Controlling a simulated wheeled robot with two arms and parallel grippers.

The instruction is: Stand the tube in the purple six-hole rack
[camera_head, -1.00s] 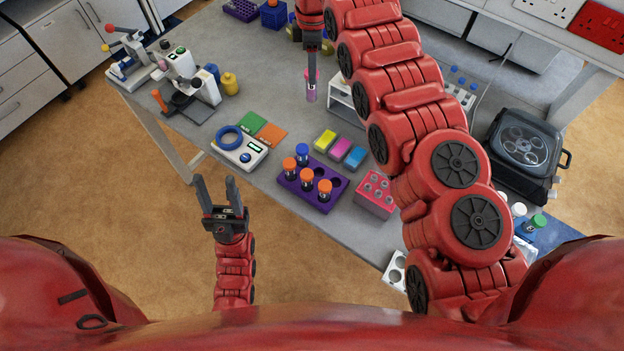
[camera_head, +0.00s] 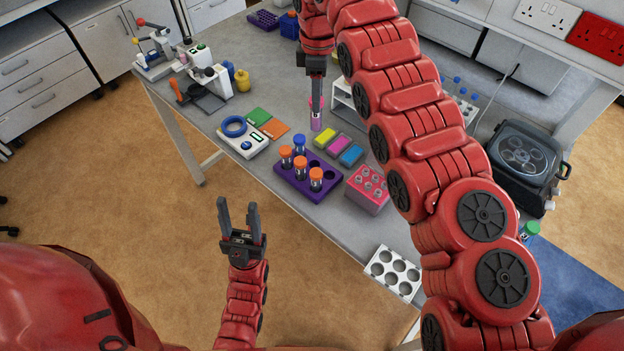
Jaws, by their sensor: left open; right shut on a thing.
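The purple six-hole rack (camera_head: 290,184) stands on the grey bench. It holds three orange-capped tubes (camera_head: 301,167) and one blue-capped tube (camera_head: 299,144); the holes on its right side look empty. My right gripper (camera_head: 316,100) points down and is shut on a tube with a pink-purple body (camera_head: 316,121). The tube hangs upright behind the rack, apart from it in the picture; its upper part is partly hidden by the fingers. My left gripper (camera_head: 239,216) is open and empty, in front of the bench edge and left of the rack.
A pink rack (camera_head: 367,190) stands close to the right of the purple rack. Yellow, pink and blue boxes (camera_head: 338,147) lie behind it. A scale with a blue ring (camera_head: 243,139) is to the left. A white rack (camera_head: 394,273) and a centrifuge (camera_head: 523,160) are at right.

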